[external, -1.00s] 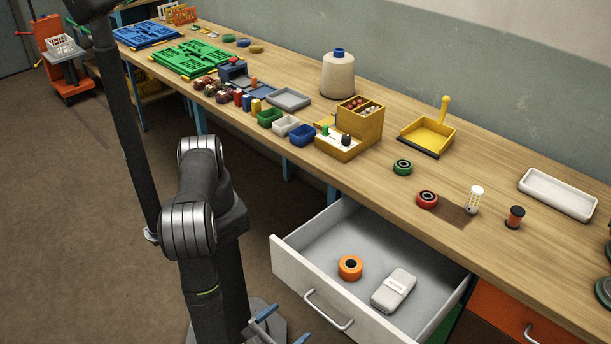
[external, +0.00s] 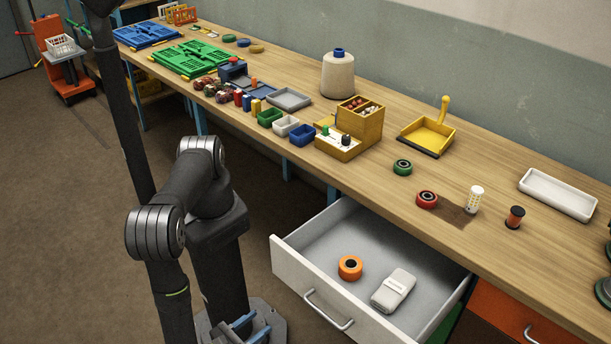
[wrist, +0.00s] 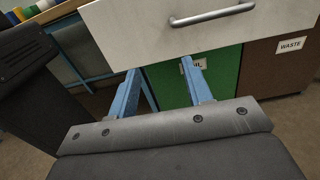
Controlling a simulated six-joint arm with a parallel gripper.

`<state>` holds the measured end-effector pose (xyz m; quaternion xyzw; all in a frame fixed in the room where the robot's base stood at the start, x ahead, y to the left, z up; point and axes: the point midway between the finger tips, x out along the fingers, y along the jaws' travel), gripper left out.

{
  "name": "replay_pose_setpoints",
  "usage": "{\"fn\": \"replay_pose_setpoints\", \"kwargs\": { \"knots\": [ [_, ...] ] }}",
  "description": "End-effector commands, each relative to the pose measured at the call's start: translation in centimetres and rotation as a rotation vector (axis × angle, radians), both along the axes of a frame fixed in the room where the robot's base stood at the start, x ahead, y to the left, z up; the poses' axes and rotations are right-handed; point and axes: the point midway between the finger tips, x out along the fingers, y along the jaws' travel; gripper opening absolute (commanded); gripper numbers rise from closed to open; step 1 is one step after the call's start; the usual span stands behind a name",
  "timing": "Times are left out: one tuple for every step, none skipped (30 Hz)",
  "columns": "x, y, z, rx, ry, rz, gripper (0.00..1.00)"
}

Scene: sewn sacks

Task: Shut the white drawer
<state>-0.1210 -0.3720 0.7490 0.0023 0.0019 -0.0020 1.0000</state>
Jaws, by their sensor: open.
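The white drawer (external: 298,274) under the workbench stands pulled out. An orange ring (external: 350,267) and a light grey case-like object (external: 393,290) lie inside it. In the wrist view its front panel (wrist: 140,35) and grey bar handle (wrist: 212,15) fill the top. My gripper (external: 246,326) is low at the bottom of the external view, left of the drawer front and apart from it. In the wrist view my gripper (wrist: 162,80) shows two blue fingers spread apart with nothing between them, their tips just below the panel's lower edge in the picture.
The workbench (external: 290,170) above carries small bins, a yellow dustpan (external: 428,134) and tape rolls. In the wrist view a green bin (wrist: 225,75) and a brown bin labelled WASTE (wrist: 285,65) stand under the drawer. The floor (external: 60,240) left of my arm is clear.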

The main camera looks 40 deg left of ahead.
Motion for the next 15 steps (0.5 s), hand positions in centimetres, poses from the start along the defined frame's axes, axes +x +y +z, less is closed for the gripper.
{"fn": "replay_pose_setpoints", "kwargs": {
  "knots": [
    [0.4,1.7,0.1,0.004,-0.003,-0.003,0.35],
    [0.6,2.5,0.2,0.003,-0.004,-0.002,0.29],
    [0.9,3.5,0.2,0.002,-0.003,0.0,0.21],
    [1.0,4.0,0.3,0.0,-0.003,0.0,0.16],
    [1.2,4.5,0.3,-0.002,-0.004,0.001,0.1],
    [1.4,4.9,0.3,-0.003,-0.005,0.004,0.02],
    [1.6,5.1,0.3,-0.003,-0.005,0.005,0.0],
    [1.8,5.2,0.3,-0.004,-0.005,0.006,0.0],
    [2.2,5.3,0.3,-0.005,-0.004,0.006,0.0],
    [2.5,5.2,0.3,-0.005,-0.004,0.006,0.0],
    [2.9,5.2,0.3,-0.005,-0.005,0.007,0.0],
    [3.6,5.2,0.4,-0.004,-0.006,0.008,0.0],
    [4.1,5.3,0.4,-0.003,-0.006,0.008,0.0],
    [4.7,5.2,0.3,-0.003,-0.005,0.009,0.0],
    [5.5,5.2,0.4,-0.003,-0.006,0.009,0.0]
  ]
}}
